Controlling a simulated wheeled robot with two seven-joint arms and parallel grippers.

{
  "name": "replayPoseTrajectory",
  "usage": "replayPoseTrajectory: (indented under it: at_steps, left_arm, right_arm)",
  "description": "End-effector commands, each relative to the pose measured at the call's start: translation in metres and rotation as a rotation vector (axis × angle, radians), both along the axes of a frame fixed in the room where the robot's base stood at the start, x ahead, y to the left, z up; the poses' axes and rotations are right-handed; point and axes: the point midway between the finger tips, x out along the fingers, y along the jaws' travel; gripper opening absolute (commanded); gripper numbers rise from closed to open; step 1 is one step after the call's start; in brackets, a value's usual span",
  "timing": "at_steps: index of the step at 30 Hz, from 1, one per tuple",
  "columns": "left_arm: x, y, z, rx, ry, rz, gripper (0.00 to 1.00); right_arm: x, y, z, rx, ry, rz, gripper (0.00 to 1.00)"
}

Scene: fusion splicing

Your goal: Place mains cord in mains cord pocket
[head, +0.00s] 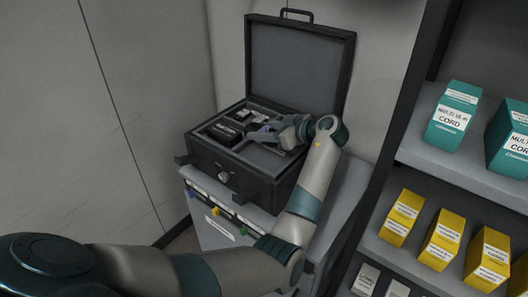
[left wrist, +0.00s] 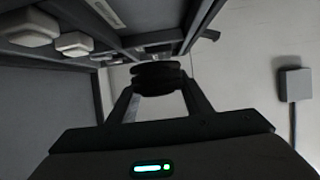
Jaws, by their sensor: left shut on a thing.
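My left gripper (head: 263,135) reaches over the open black case (head: 232,172) in the head view. In the left wrist view, the left gripper (left wrist: 160,92) is shut on a dark, rounded, coil-like thing (left wrist: 158,71), which looks like the mains cord. I cannot tell which compartment is the mains cord pocket; my gripper and wrist cover part of the interior. My right gripper is not in view.
The case lid (head: 298,68) stands open behind my gripper. The case sits on a grey cabinet (head: 207,205) with coloured tabs. At right, shelves (head: 460,170) hold teal boxes (head: 453,118) and yellow boxes (head: 441,240). A grey wall stands at left.

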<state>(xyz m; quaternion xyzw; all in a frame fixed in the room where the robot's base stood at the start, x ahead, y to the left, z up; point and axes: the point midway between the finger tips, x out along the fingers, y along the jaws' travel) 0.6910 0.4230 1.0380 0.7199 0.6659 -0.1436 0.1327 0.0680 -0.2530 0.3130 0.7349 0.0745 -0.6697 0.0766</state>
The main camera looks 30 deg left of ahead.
Motion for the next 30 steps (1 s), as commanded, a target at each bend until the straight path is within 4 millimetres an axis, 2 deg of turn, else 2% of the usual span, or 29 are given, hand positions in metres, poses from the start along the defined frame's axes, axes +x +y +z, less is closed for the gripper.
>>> replayPoseTrajectory:
  at_steps: [3, 9, 21, 30]
  left_arm:
    - [0.000, 0.000, -0.016, 0.002, 0.005, -0.001, 0.18]
    - [0.000, 0.000, -0.038, 0.002, 0.001, 0.000, 0.18]
    - [0.000, 0.000, -0.044, 0.002, 0.001, -0.002, 0.18]
    - [0.000, 0.000, -0.074, 0.001, 0.002, -0.001, 0.18]
  right_arm:
    - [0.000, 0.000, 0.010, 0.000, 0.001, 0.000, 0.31]
    - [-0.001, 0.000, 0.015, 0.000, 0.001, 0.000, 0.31]
    - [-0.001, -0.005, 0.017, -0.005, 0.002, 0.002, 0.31]
    - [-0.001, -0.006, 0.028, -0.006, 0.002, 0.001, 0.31]
